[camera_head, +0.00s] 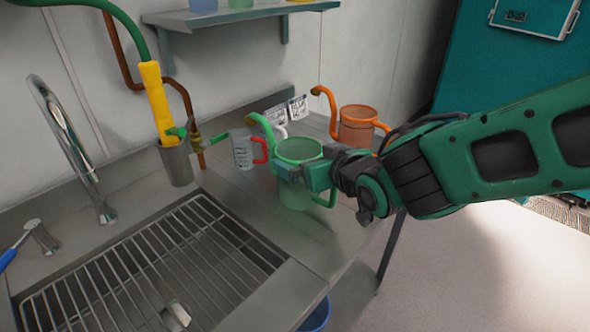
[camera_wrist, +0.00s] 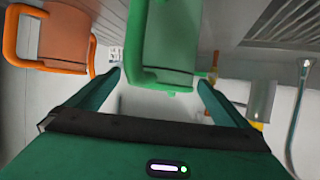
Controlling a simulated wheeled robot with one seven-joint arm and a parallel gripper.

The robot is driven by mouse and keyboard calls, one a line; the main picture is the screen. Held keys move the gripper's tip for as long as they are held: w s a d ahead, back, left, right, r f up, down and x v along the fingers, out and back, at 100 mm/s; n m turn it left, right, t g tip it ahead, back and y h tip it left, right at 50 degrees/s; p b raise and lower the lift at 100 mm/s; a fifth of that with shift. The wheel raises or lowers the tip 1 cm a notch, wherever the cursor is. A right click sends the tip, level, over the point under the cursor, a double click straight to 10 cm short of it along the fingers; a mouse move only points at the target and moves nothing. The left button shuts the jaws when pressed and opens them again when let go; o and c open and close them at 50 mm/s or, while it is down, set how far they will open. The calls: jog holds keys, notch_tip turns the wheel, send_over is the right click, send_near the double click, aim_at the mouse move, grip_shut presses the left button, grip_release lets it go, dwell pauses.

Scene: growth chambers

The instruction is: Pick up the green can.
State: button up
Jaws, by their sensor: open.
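The green can (camera_head: 294,196) is a watering can standing upright on the metal counter, with its curved spout to the left and its handle to the right. My gripper (camera_head: 289,170) is level with its upper body and hides part of it. In the wrist view, the green can (camera_wrist: 168,50) lies just ahead of the open fingers (camera_wrist: 160,80), roughly in line with the gap between them. I cannot tell whether a finger touches it.
An orange watering can (camera_head: 357,130) stands behind to the right. A clear measuring jug with a red handle (camera_head: 243,152) stands to the left. The sink with a wire rack (camera_head: 150,265), tap (camera_head: 70,140) and metal cup (camera_head: 176,163) lie further left. The counter's right edge is close.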

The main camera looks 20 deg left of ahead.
aim_at(291, 151)
jog(key=x, duration=0.3)
jog(key=shift+w+a+f, duration=0.15)
jog(key=shift+w+a, duration=0.05)
jog(key=shift+a, duration=0.15)
jog(key=c, duration=1.5)
